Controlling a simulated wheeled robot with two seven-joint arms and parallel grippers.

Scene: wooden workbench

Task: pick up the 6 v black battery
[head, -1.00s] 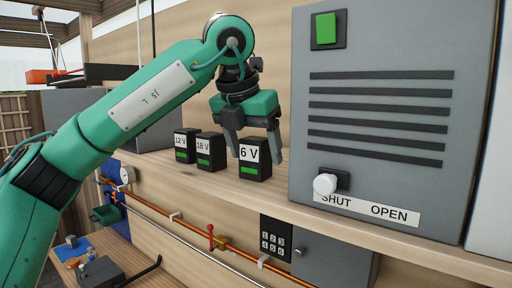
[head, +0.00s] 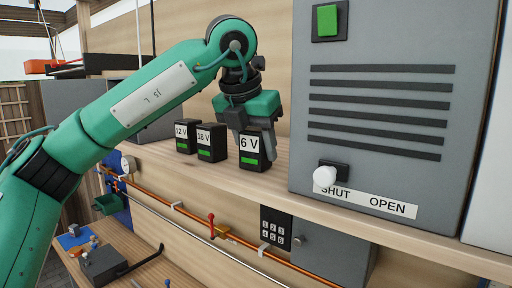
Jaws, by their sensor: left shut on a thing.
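The 6 V black battery (head: 250,157) is on the wooden shelf, upright, with a white "6 V" label and a green stripe facing me. My left gripper (head: 254,146) comes down over it from above and is shut on it, one finger on each side. I cannot tell whether its base touches the shelf. The black 18 V battery (head: 211,143) and 12 V battery (head: 186,138) stand on the shelf to its left. My right gripper is not in view.
A grey cabinet (head: 378,170) with a green button, a white knob and a SHUT/OPEN label stands close on the right. Below the shelf run a copper pipe (head: 187,215) and a keypad box (head: 276,231). The shelf front (head: 330,205) is clear.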

